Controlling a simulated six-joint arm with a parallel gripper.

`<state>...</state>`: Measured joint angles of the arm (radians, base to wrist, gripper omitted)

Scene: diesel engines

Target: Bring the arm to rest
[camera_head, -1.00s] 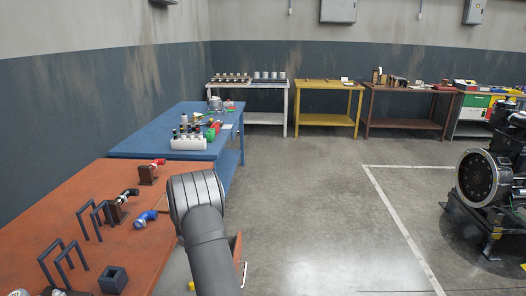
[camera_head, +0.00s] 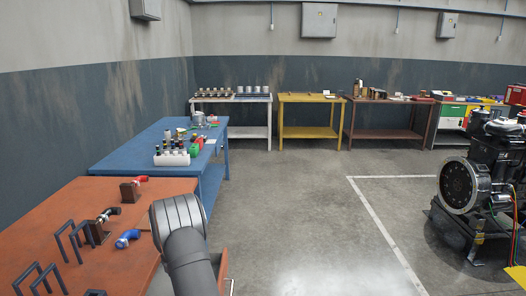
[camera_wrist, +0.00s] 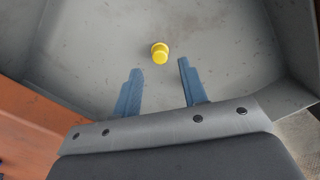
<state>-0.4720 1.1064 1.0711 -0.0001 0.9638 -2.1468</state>
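My arm (camera_head: 182,245) rises at the bottom centre of the head view, beside the right edge of the orange table. My gripper (camera_wrist: 158,85) shows only in the wrist view, with its two blue fingers spread apart and nothing between them. A small yellow cap-like part (camera_wrist: 160,53) lies beyond the fingertips on the grey floor of an open drawer or bin (camera_wrist: 90,40). The fingers do not touch it. In the head view the gripper is hidden behind my arm and the table edge.
The orange table (camera_head: 120,250) holds dark racks (camera_head: 70,240), a blue-ended part (camera_head: 127,238) and a red-ended part (camera_head: 137,183). A blue table (camera_head: 130,152) stands behind it. An engine (camera_head: 480,180) stands at the right. The floor (camera_head: 300,220) between is clear.

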